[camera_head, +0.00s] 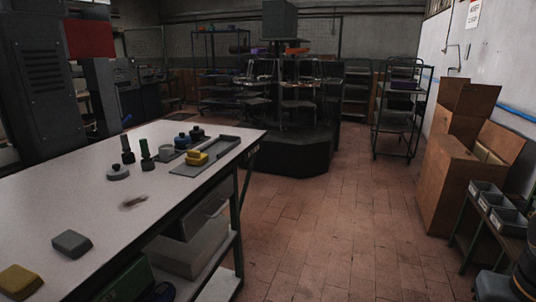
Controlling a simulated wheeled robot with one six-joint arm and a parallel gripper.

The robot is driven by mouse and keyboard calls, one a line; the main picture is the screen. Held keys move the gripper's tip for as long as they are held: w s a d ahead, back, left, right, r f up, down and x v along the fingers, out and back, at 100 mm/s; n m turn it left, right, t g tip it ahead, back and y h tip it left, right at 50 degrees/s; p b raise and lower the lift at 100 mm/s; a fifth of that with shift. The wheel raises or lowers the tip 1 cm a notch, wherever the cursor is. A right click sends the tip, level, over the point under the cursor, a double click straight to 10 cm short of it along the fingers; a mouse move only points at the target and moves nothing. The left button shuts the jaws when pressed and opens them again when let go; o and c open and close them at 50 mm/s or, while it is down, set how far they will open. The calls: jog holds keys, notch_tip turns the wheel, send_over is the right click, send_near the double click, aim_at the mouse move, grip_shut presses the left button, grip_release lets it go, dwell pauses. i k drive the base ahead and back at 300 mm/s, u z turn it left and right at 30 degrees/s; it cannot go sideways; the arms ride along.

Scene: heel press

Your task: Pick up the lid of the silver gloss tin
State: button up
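The white-topped workbench (60,200) on the left holds several small items. A low round grey piece with a darker top (118,172) sits near the bench's middle; it may be the silver gloss tin or its lid, but I cannot tell. A small grey round container (166,154) stands to its right, behind a green-based bottle or brush (147,156). Two low dark round pieces, one at the left (182,142) and one at the right (197,133), sit further back. No label is readable. My gripper is not in view.
A grey flat tray (222,147) with a yellow block (197,159) lies near the bench's right edge. A grey block (72,243) and another yellow block (20,282) lie nearer. Tiled floor (320,230) is clear between the bench and the cardboard boxes (455,165).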

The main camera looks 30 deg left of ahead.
aim_at(117, 172)
jog(key=u, duration=0.35)
jog(key=i, duration=1.5)
jog(key=u, duration=1.5)
jog(key=i, duration=0.85)
jog(key=u, duration=0.95)
